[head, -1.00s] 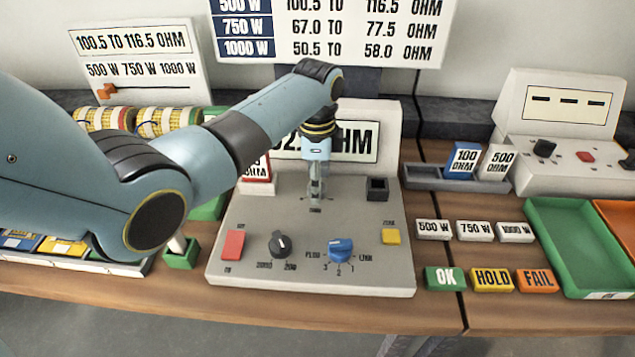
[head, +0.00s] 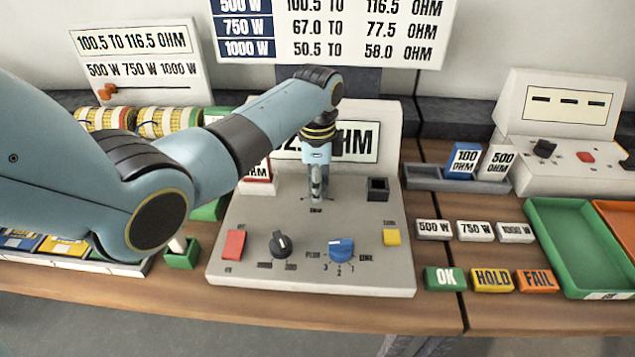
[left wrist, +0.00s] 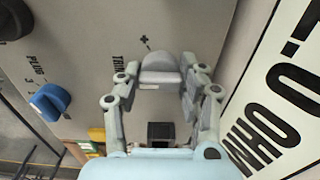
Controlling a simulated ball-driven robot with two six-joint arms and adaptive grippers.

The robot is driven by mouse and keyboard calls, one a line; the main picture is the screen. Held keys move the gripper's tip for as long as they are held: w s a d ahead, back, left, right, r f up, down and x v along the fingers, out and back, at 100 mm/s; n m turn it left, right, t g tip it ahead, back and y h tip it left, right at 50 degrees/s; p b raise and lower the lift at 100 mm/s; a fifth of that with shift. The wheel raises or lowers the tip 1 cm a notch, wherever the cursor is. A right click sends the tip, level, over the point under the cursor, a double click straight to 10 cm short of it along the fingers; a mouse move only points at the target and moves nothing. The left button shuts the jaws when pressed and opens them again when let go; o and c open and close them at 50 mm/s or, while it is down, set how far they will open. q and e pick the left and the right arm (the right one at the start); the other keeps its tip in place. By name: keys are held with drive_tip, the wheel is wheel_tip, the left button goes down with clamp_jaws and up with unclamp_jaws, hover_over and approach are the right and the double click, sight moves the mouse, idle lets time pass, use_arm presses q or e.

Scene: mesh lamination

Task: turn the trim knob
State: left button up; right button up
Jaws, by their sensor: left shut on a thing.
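The trim knob (left wrist: 160,68) is a grey rounded knob on the grey panel, with the label TRIM beside it in the left wrist view. My left gripper (left wrist: 166,80) has its two fingers on either side of the knob, shut on it. In the head view my left gripper (head: 316,195) points down at the upper middle of the grey test console (head: 230,270). There the fingers hide most of the knob. The display (head: 355,142) behind it reads in ohms, and my arm covers part of its number. My right gripper is not in view.
On the console's front are a red button (head: 233,244), a black knob (head: 280,244), a blue knob (head: 341,249) and a yellow button (head: 391,237). A black square socket (head: 377,189) stands right of the gripper. A green tray (head: 540,215) lies farther right.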

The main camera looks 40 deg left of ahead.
use_arm(q)
drive_tip(key=shift+r+n+p, duration=0.15)
drive_tip(key=shift+n+p, duration=1.3)
drive_tip(key=shift+n, duration=0.25)
drive_tip(key=shift+n+p, duration=0.65)
drive_tip(key=shift+n, duration=0.45)
drive_tip(key=shift+n+p, duration=0.45)
drive_tip(key=shift+n, duration=0.55)
drive_tip(key=o, duration=1.2)
wheel_tip(320, 180, up, 12)
drive_tip(key=shift+f, duration=0.15)
drive_tip(key=shift+f, duration=0.1)
